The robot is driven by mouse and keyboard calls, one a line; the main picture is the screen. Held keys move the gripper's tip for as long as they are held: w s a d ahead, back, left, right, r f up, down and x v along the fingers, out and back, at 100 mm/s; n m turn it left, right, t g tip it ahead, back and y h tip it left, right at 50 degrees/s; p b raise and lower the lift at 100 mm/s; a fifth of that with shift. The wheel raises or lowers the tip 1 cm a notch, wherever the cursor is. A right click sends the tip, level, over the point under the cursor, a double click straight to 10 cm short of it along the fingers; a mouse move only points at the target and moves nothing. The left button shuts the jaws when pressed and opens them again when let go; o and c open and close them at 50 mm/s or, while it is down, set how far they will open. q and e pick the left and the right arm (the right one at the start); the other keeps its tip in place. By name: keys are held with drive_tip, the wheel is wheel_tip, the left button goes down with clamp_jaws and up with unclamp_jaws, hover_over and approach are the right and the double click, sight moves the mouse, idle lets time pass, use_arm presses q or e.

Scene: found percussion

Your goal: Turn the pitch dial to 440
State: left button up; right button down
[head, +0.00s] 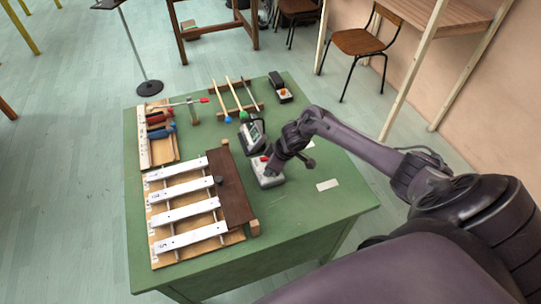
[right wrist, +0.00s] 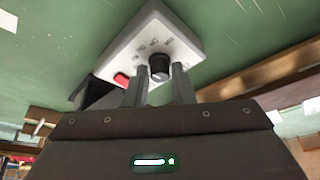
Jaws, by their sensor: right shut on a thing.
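The pitch dial is a black knob (right wrist: 159,66) on a light grey box (right wrist: 150,32) in the right wrist view. Markings are printed on the box around the knob, too small to read surely. A red button (right wrist: 121,80) sits beside the knob. My right gripper (right wrist: 158,78) is shut on the knob, one finger on each side. In the head view the box (head: 268,181) lies on the green table, and my right gripper (head: 269,168) comes down over it and hides the knob. My left gripper is not in view.
On the green table (head: 325,205), a wooden bar instrument (head: 186,212) stands close left of the box. A small device with a display (head: 252,133) stands just behind it. Mallets (head: 237,94) and tools (head: 160,121) lie farther back.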

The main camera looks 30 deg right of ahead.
drive_tip(key=shift+r+m+p, duration=0.1)
drive_tip(key=shift+m+p, duration=0.25)
drive_tip(key=shift+m, duration=0.05)
drive_tip(key=c, duration=1.2)
unclamp_jaws()
drive_tip(key=shift+c, duration=0.2)
drive_tip(key=v, duration=0.7)
drive_tip(key=shift+s+r, duration=0.2)
drive_tip(key=shift+r, duration=0.1)
